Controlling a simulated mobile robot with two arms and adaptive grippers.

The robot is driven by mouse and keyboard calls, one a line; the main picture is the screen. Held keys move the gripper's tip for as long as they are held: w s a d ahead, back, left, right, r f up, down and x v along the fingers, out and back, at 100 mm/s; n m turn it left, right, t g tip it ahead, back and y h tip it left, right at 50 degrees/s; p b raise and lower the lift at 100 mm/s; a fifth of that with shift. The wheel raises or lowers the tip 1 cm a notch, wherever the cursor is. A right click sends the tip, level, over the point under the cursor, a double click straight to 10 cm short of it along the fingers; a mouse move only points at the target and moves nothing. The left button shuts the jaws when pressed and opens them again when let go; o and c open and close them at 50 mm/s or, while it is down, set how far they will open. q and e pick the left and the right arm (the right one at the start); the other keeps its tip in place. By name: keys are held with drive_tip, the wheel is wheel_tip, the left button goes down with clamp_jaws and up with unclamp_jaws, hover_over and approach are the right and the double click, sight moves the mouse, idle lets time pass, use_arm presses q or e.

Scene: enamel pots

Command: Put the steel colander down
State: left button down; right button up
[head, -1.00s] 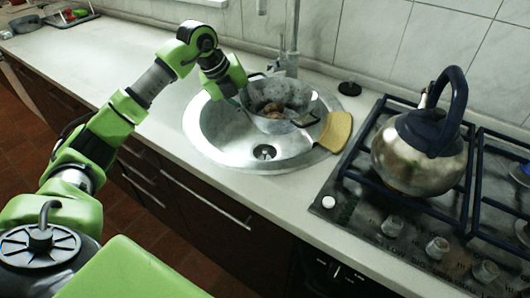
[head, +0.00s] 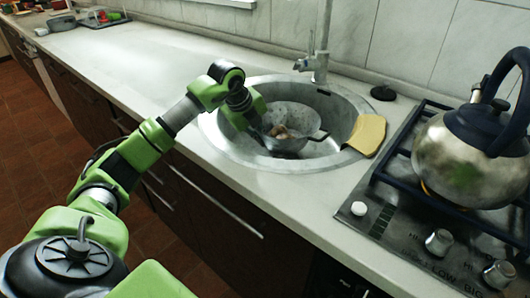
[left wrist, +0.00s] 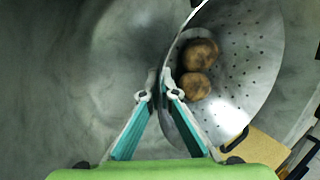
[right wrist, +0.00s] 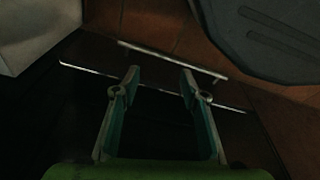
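The steel colander (head: 290,146) is over or inside the round sink bowl (head: 345,112), with brown potatoes (head: 281,131) in it. In the left wrist view the colander (left wrist: 240,75) shows its holes, a dark handle and two potatoes (left wrist: 198,68). My left gripper (head: 258,126) is at the colander's left side. In the left wrist view its fingers (left wrist: 160,84) are closed together on the rim. Whether the colander's base touches the sink is hidden. My right gripper (right wrist: 160,78) is open and empty, away from the sink.
The tap (head: 320,62) stands behind the sink. A kettle (head: 462,160) stands on the hob to the right. The counter left of the sink (head: 130,70) is mostly clear.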

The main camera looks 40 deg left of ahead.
use_arm(q)
wheel_tip(320, 180, down, 4)
drive_tip(key=shift+r, duration=0.25)
drive_tip(key=shift+f, duration=0.35)
drive_tip(key=c, duration=2.3)
unclamp_jaws()
drive_tip(key=shift+f, duration=0.1)
use_arm(e)
drive_tip(key=shift+w+r, duration=0.2)
drive_tip(key=shift+r, duration=0.25)
drive_tip(key=shift+w+r, duration=0.2)
drive_tip(key=shift+r, duration=0.25)
use_arm(q)
drive_tip(key=shift+s+r, duration=0.2)
drive_tip(key=shift+r, duration=0.35)
drive_tip(key=v, duration=1.1)
drive_tip(key=shift+d+p, duration=0.1)
drive_tip(key=shift+p, duration=0.2)
use_arm(e)
drive_tip(key=f, duration=0.1)
drive_tip(key=s+f, duration=0.1)
drive_tip(key=f, duration=0.1)
drive_tip(key=shift+s+d+f, duration=0.1)
drive_tip(key=shift+s+f, duration=0.1)
drive_tip(key=shift+s, duration=0.15)
